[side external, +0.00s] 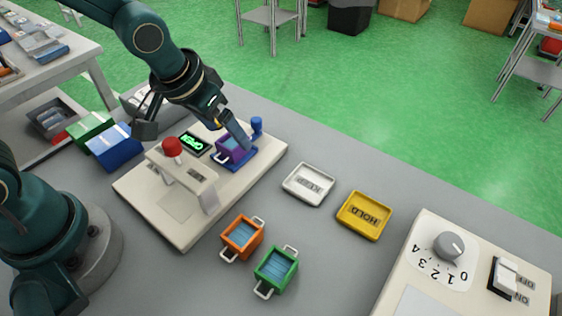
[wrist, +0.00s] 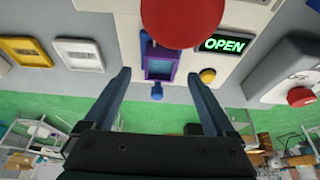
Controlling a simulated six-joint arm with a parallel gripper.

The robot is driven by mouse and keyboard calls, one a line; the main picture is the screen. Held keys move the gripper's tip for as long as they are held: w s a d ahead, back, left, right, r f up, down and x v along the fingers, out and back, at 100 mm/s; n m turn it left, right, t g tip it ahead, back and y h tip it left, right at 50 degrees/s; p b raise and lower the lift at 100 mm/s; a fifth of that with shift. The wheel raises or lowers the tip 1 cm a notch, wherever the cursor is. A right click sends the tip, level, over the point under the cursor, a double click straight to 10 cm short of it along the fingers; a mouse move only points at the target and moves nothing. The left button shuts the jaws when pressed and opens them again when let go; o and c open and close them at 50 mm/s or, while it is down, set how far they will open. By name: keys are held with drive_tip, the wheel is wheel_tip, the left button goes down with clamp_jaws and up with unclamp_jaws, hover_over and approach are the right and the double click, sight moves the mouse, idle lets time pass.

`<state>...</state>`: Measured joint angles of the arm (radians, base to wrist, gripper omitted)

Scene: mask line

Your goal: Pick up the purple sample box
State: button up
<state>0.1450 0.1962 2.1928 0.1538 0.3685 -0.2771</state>
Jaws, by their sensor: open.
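My gripper (side external: 243,138) is open and empty, close above the box in the side view. In the wrist view my gripper (wrist: 158,75) has one finger on each side of the box, with visible gaps. Part of the box is hidden behind a finger in the side view.
A red knob (side external: 172,146) on a beige bridge stands close to the box, beside a lit OPEN display (side external: 194,143). Orange (side external: 242,236) and green (side external: 276,270) boxes stand in front. White (side external: 308,184) and yellow HOLD (side external: 364,215) trays lie right. A dial panel (side external: 450,290) is farther right.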

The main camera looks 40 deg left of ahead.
drive_tip(key=shift+x, duration=1.15)
clamp_jaws()
drive_tip(key=shift+r, duration=0.15)
